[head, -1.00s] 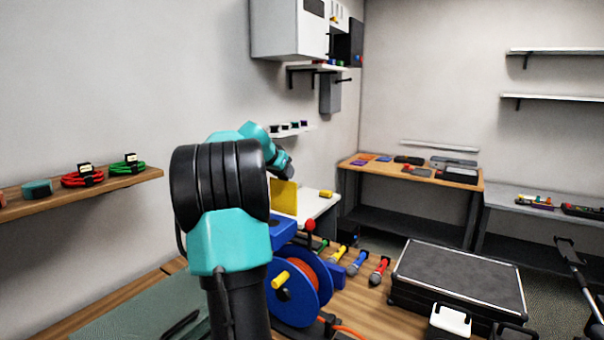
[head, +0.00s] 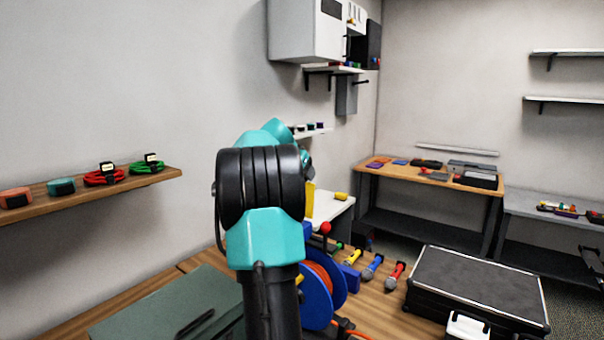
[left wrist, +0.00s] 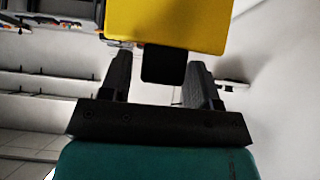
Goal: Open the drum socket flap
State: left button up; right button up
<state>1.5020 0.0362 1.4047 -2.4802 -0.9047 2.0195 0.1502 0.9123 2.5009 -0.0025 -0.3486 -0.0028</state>
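The blue cable drum (head: 318,297) with orange cable stands on the wooden bench, partly hidden behind my left arm. Above it, a narrow strip of the upright yellow flap (head: 310,199) shows beside my arm. In the left wrist view the yellow flap (left wrist: 175,22) fills the top, with a black tab (left wrist: 164,64) on its lower edge. My left gripper (left wrist: 158,72) is open, its fingers on either side of the tab. A gap shows at the left finger; contact at the right finger is unclear. The drum socket is hidden. My right gripper is not in view.
A green case (head: 165,307) is at the left front. A wall shelf (head: 150,181) holds coiled cables. A white table (head: 333,207) stands behind the drum.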

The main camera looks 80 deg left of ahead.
pick_arm(q)
jog(key=shift+o, duration=0.7)
jog(key=shift+s+f, duration=0.1)
jog(key=shift+s+d+r, duration=0.15)
jog(key=shift+s+r, duration=0.15)
jog(key=shift+r, duration=0.05)
jog(key=v, duration=1.6)
jog(key=shift+d+r, duration=0.2)
